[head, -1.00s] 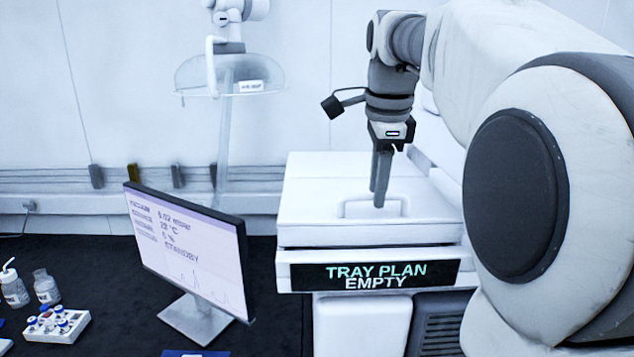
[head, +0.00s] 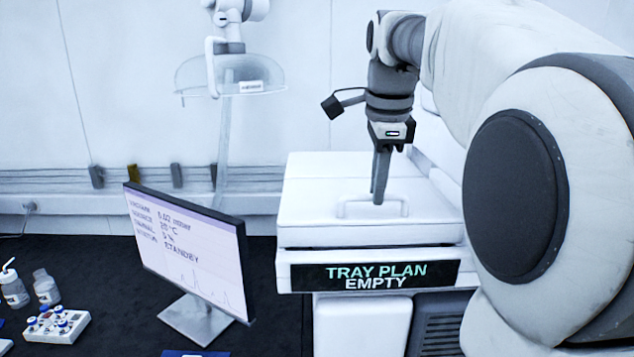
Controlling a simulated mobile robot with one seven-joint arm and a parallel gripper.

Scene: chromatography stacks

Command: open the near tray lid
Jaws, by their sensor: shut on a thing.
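The near tray lid (head: 310,226) is a white flat cover on top of the instrument, and it looks closed. Its white bar handle (head: 350,203) stands near the middle of the lid. My gripper (head: 379,198) points down at the handle, and its fingers are shut on the handle bar. One finger hides part of the handle.
A display reading "TRAY PLAN EMPTY" (head: 375,275) is on the instrument front below the lid. A monitor (head: 190,250) stands to the left on the dark bench. A vial rack (head: 57,325) and small bottles sit far left. A clear extraction hood (head: 230,75) hangs behind.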

